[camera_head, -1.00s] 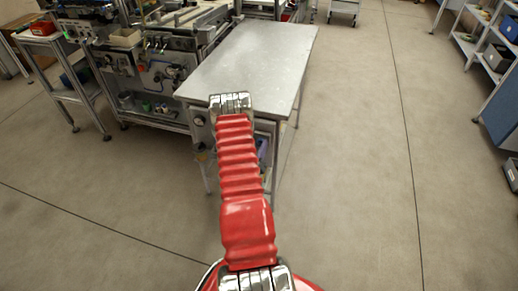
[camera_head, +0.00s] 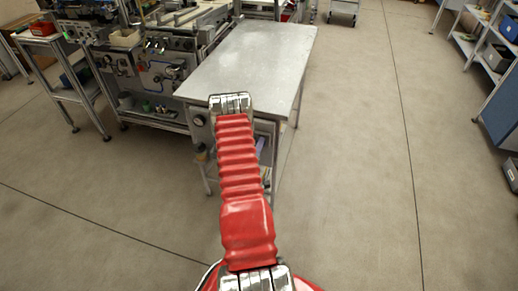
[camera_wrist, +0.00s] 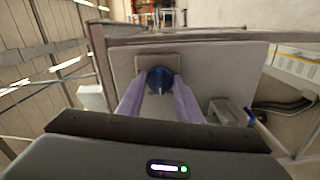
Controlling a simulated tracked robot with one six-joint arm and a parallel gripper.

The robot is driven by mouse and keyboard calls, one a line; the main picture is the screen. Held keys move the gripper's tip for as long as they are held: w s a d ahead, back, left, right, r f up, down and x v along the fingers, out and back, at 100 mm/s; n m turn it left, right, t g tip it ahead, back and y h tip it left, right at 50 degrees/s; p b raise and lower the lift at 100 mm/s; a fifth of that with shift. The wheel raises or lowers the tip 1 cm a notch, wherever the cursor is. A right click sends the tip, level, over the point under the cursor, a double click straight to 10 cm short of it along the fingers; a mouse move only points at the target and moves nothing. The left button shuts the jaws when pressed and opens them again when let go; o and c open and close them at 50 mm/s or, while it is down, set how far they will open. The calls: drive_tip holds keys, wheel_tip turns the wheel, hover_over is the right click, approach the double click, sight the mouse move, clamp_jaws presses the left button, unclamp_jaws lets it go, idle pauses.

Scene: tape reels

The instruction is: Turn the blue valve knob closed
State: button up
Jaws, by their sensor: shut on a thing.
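The blue valve knob (camera_wrist: 159,79) shows in the wrist view, mounted on a grey plate on a pale panel. My gripper (camera_wrist: 160,96) has its two purple-grey fingers on either side of the knob, and they are shut on it. The fingers cover part of the knob's left and right sides. A small pale mark shows on the knob's lower face. In the head view my red arm hides the knob, and the gripper's fingers cannot be made out.
Shelves (camera_head: 497,60) stand far right.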

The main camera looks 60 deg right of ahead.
drive_tip(key=shift+w+f, duration=0.1)
idle(0.3)
drive_tip(key=o, duration=1)
drive_tip(key=shift+o, duration=0.2)
drive_tip(key=s+a, duration=0.2)
drive_tip(key=a, duration=1.1)
drive_tip(key=shift+a, duration=0.35)
drive_tip(key=shift+s, duration=0.1)
